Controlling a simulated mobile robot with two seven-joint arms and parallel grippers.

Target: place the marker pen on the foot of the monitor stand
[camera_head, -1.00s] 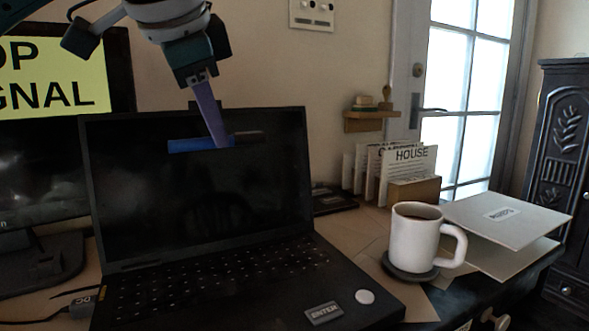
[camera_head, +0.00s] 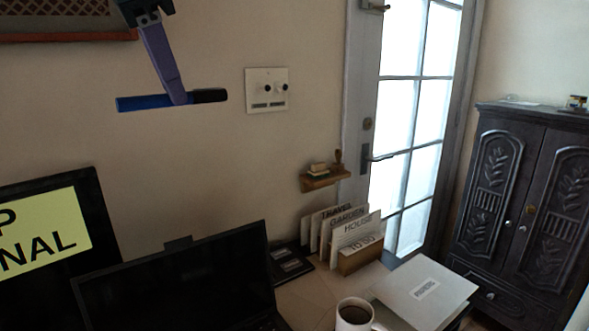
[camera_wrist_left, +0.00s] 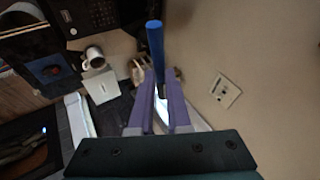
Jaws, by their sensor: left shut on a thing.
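The marker pen (camera_head: 145,103) is blue with a black end. My left gripper (camera_head: 180,98) is shut on it near the middle and holds it roughly level, high in front of the wall and above the laptop. In the left wrist view the pen (camera_wrist_left: 155,45) points away between the purple fingers (camera_wrist_left: 160,98). A dark screen (camera_head: 60,245) with a yellow lettered sign shows at the lower left of the head view. The foot of the monitor stand is out of the head view now. My right gripper is not in view.
An open laptop (camera_head: 180,290) stands below the pen. To its right are upright cards in a wooden holder (camera_head: 362,255), a white mug (camera_head: 354,317) and a pale folder (camera_head: 424,291). A small shelf (camera_head: 325,180) hangs on the wall. The air around the pen looks clear.

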